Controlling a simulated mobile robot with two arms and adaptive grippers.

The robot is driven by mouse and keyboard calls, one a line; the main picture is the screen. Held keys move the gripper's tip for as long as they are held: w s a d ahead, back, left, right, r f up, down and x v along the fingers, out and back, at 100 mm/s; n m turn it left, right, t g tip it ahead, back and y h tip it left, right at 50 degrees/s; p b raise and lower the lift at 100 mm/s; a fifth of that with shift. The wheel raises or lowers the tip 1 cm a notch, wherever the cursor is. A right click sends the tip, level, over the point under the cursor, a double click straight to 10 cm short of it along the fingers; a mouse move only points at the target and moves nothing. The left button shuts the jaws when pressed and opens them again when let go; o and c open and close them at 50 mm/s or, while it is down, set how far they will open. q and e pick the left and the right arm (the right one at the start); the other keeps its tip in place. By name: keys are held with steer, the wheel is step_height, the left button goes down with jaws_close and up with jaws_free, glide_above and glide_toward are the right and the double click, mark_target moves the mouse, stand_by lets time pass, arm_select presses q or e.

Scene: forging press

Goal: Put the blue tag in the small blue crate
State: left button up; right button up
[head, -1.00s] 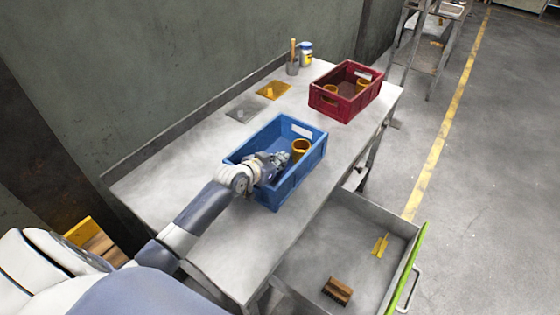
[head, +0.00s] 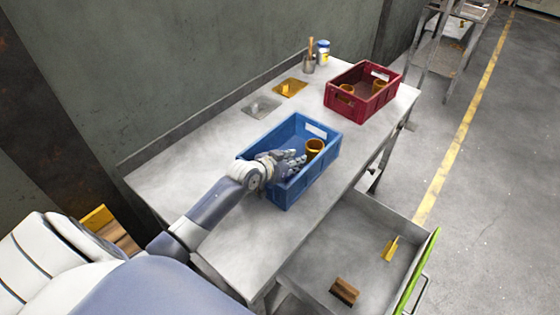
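No blue tag shows; the gripper and the crate's walls hide part of the crate floor. My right gripper is out of view.
A red crate (head: 349,107) with yellow cups stands farther back on the bench (head: 190,175). A yellow plate (head: 290,88), a grey plate (head: 262,107), a brush pot (head: 309,66) and a white jar (head: 323,51) line the back. An open drawer (head: 345,250) juts out at the front right.

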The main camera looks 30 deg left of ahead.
arm_select(q)
steer(key=v, duration=1.2)
steer(key=shift+a+b, duration=0.15)
steer(key=shift+b, duration=0.15)
steer(key=shift+w+r, duration=0.15)
